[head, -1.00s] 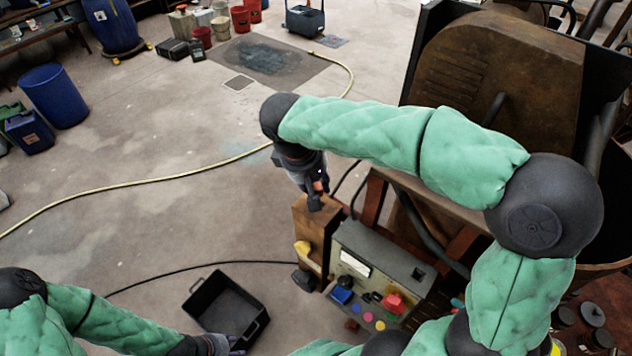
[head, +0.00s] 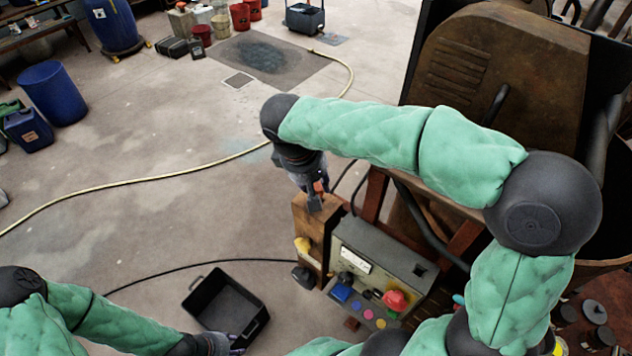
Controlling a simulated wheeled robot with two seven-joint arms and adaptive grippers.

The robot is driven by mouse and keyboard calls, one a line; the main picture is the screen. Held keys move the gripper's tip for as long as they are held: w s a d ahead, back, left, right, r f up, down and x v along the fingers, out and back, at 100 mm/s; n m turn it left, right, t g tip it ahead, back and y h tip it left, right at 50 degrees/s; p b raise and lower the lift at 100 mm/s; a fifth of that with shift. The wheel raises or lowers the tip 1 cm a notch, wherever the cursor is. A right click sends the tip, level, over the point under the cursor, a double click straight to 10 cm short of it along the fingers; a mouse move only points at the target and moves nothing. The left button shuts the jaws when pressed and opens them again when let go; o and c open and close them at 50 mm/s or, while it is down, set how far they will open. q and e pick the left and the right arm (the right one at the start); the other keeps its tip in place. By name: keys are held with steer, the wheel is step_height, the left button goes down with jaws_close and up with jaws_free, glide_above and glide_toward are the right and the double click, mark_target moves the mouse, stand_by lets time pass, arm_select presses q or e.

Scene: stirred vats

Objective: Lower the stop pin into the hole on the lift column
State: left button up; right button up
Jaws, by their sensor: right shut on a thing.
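The lift column (head: 312,232) is a rusty brown upright post right of the middle in the head view. My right gripper (head: 315,203) hangs over its top end, pointing down. It is shut on the stop pin, of which only a small orange-red part (head: 319,186) seems to show between the fingers. The pin's lower end and the hole are hidden by the gripper, so I cannot tell whether the pin touches the column. My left gripper (head: 232,344) is low in the view at the black tray's near edge, partly hidden; its fingers are not clear.
A grey control box (head: 375,262) with coloured buttons and a red knob stands right beside the column. A yellow part (head: 302,244) sits on the column's left side. An open black tray (head: 262,322) lies on the floor. A large rusty vat (head: 500,70) stands behind my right arm.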

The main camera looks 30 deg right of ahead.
steer(key=shift+f+b, duration=0.95)
steer(key=shift+f, duration=0.45)
stand_by(0.4)
steer(key=o, duration=1)
steer(key=shift+r, duration=0.15)
steer(key=v, duration=1.1)
steer(key=shift+r, duration=0.4)
steer(key=shift+a+f, duration=0.1)
